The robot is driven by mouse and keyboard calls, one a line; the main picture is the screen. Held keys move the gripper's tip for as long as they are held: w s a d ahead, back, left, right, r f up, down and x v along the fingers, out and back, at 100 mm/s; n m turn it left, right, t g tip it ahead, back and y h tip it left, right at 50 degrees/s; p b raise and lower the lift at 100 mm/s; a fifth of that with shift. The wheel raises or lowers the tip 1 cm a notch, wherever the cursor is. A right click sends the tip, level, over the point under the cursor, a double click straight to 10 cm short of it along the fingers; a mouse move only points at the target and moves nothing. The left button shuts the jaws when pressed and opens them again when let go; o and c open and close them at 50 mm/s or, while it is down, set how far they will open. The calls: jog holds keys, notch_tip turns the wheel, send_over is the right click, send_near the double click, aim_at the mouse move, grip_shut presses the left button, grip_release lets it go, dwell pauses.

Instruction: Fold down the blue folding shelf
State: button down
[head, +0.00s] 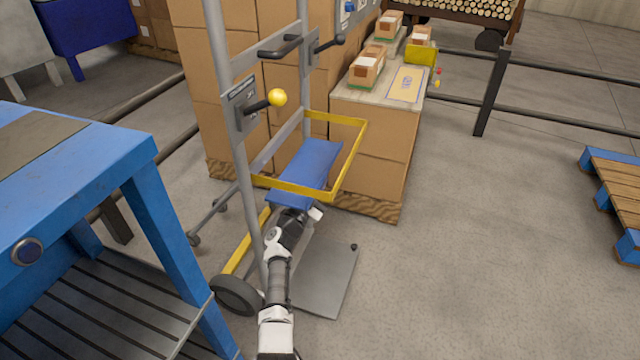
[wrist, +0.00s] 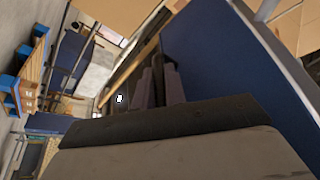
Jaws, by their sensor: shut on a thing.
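The blue folding shelf (head: 312,162) is a flat blue panel on the grey upright hand truck (head: 222,80). It shows inside a yellow rectangular frame (head: 350,158), and a blue part of it shows below the frame's near bar. My gripper (head: 291,207) is at that near blue edge and is shut on it. In the wrist view the shelf (wrist: 225,75) is a large dark blue panel on the right, beside my gripper's fingers (wrist: 165,85). The exact grip between the fingertips is hidden. I cannot tell the shelf's exact tilt.
The truck has a yellow-knobbed lever (head: 277,98), a black wheel (head: 237,295) and a grey foot plate (head: 325,275). A blue workbench (head: 85,190) stands close on the left. Stacked cartons (head: 370,150) stand behind. The floor to the right is clear up to a blue pallet (head: 615,180).

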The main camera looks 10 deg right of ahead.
jog(key=shift+w, duration=0.1)
dwell(0.4)
jog(key=c, duration=1.5)
grip_release()
jog(key=shift+f, duration=0.1)
jog(key=shift+o, duration=0.2)
jog(key=shift+s+a, duration=0.2)
jog(key=shift+a, duration=0.05)
jog(key=p+v, duration=0.3)
jog(key=v, duration=0.4)
jog(key=shift+d, duration=0.1)
